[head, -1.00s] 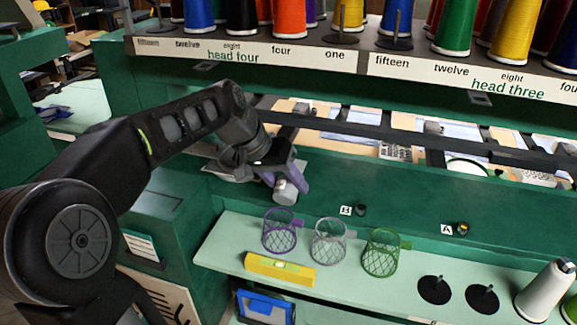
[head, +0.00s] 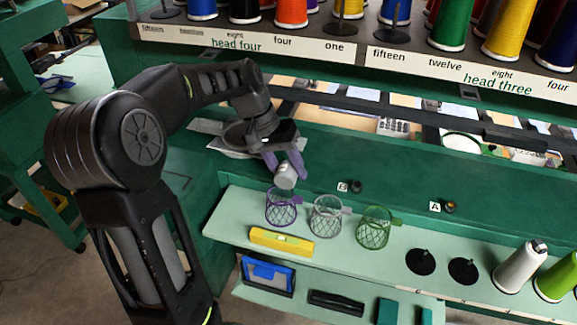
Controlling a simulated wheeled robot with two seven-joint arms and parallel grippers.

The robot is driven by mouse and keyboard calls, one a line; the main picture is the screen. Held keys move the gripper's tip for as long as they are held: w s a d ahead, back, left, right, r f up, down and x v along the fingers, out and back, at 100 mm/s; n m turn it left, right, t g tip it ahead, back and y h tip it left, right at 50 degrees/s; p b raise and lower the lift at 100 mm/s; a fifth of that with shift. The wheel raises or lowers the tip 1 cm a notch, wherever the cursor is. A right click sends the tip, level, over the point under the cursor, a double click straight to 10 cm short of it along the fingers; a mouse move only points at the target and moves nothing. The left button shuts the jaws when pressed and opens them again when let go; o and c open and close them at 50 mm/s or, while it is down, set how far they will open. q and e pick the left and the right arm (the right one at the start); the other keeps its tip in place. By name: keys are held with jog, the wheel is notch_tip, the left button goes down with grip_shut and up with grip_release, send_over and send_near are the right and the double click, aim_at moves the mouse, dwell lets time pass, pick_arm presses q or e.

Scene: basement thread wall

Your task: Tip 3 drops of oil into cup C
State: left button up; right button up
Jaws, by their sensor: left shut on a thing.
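My left gripper (head: 286,168) has purple fingers and is shut on a small pale grey cylinder (head: 286,178), perhaps the oiler. The cylinder is tilted and hangs in front of the green machine face, just above the purple mesh holder in this view. A small dark cup (head: 356,187) sits on the green face beside label B. A small brass-coloured cup (head: 450,206) sits beside label A. No label C shows; the gripper and cylinder cover the face left of B. No oil drop is visible. My right gripper is not in view.
A pale green shelf (head: 365,265) carries purple (head: 281,207), grey (head: 326,216) and green (head: 375,228) mesh holders, a yellow level (head: 281,241) and thread cones (head: 519,266). A rack (head: 330,45) of coloured cones stands above. Dark rails cross behind the gripper.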

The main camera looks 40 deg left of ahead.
pick_arm(q)
jog(key=shift+r+p, duration=0.15)
jog(key=shift+p, duration=0.4)
jog(key=shift+g+p, duration=0.6)
jog(key=shift+p, duration=0.45)
jog(key=shift+g+h, duration=0.3)
jog(key=shift+s+d+r+n+g, duration=0.1)
jog(key=shift+s+r+n+g, duration=0.1)
jog(key=shift+s+n+g, duration=0.1)
